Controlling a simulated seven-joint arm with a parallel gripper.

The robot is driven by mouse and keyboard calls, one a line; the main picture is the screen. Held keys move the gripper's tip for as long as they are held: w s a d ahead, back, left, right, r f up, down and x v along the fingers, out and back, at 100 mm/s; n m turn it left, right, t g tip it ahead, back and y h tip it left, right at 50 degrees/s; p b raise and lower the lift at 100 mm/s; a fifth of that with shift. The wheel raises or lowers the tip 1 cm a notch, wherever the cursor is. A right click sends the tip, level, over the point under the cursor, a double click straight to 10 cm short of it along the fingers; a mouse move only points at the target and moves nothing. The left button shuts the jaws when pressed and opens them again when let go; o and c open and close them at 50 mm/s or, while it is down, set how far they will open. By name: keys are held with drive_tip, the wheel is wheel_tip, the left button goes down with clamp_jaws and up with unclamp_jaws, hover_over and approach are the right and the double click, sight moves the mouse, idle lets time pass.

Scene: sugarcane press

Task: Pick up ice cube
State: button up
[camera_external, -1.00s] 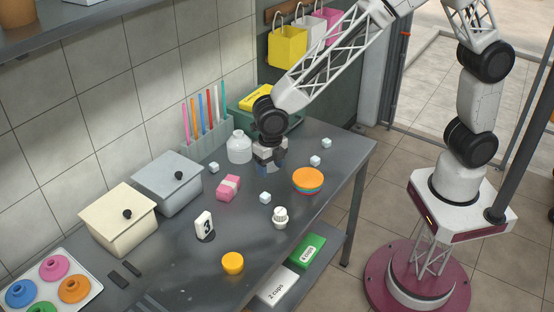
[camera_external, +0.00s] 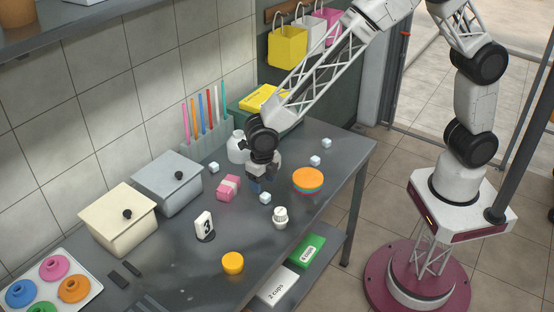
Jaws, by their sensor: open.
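Several small pale-blue ice cubes lie on the grey table (camera_external: 330,235). One ice cube (camera_external: 265,198) is in the middle of the table, just below my gripper in the picture. Another ice cube (camera_external: 213,167) lies at the left near the grey box, and two more, an ice cube (camera_external: 315,160) and an ice cube (camera_external: 326,143), lie at the back right. My gripper (camera_external: 259,186) points down, open, close to the middle cube. Its fingers are dark and small here, and I cannot tell whether they touch the table or that cube.
A pink wrapped block (camera_external: 228,187) lies left of my gripper. Stacked coloured bowls (camera_external: 307,181) stand right of it. A white ridged item (camera_external: 280,217), a number 3 stand (camera_external: 204,226) and a yellow cup (camera_external: 232,263) are nearer the front. A white bottle (camera_external: 236,147) stands behind.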

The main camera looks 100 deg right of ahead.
sight(264, 194)
drive_tip(key=shift+f, duration=0.25)
drive_tip(key=shift+s+a+f, duration=0.1)
drive_tip(key=shift+f, duration=2.5)
drive_tip(key=c, duration=1)
drive_tip(key=shift+r, duration=0.1)
drive_tip(key=shift+r, duration=4.95)
